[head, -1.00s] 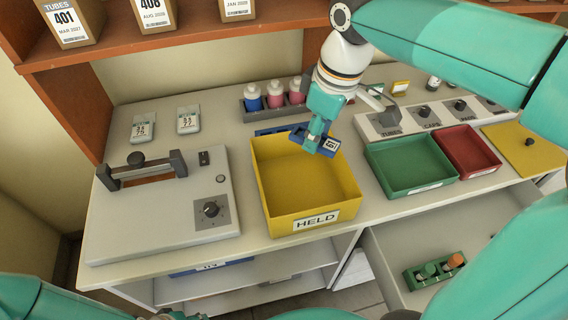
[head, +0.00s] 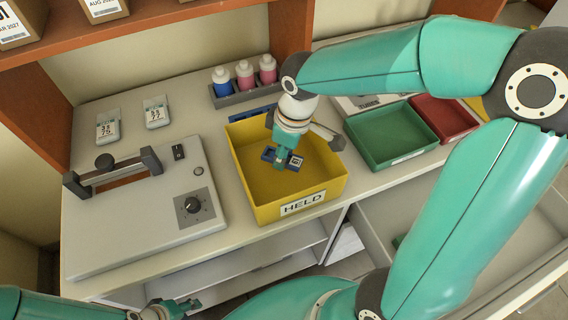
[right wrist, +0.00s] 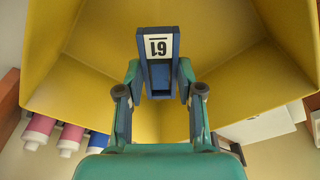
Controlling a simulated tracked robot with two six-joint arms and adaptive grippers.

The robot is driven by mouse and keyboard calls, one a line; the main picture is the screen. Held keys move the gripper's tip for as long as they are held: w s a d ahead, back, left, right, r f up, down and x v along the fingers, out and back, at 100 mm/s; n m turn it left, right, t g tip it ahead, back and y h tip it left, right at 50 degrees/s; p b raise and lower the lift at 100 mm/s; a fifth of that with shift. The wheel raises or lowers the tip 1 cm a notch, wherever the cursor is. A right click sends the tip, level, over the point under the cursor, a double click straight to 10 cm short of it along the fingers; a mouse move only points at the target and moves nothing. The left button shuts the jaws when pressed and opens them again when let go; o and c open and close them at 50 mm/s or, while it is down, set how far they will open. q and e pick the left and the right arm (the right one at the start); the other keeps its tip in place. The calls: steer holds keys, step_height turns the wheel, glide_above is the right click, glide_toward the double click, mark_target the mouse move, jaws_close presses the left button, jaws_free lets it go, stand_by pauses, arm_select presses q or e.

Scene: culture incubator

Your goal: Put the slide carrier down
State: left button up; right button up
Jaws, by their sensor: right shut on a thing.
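The slide carrier (head: 293,161) is a small blue block with a white label. In the right wrist view the carrier (right wrist: 160,72) shows the number 61 upside down. My right gripper (head: 281,160) points down and is shut on it, with a finger at each side. The carrier is over the inside of the yellow bin marked HELD (head: 322,188), below its far rim in the picture. I cannot tell whether it touches the bin floor. My left gripper (head: 178,307) is low at the bottom left, away from the bin; its jaws are too small to judge.
A grey lidded box (head: 140,235) with handle and dial stands left of the bin. A blue rack (head: 240,116) and a bottle rack (head: 246,94) are behind it. Green (head: 385,150) and red (head: 450,122) trays stand to the right. An open drawer (head: 400,215) is below them.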

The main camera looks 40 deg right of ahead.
mark_target(284, 172)
steer(key=shift+f, duration=2.35)
steer(key=o, duration=1)
steer(key=shift+f, duration=0.1)
steer(key=shift+c, duration=0.2)
steer(key=r, duration=0.3)
steer(key=s+r, duration=0.1)
steer(key=r, duration=0.7)
steer(key=shift+s+d, duration=0.15)
steer(key=shift+d, duration=0.25)
steer(key=shift+s+r, duration=0.15)
steer(key=shift+r, duration=0.45)
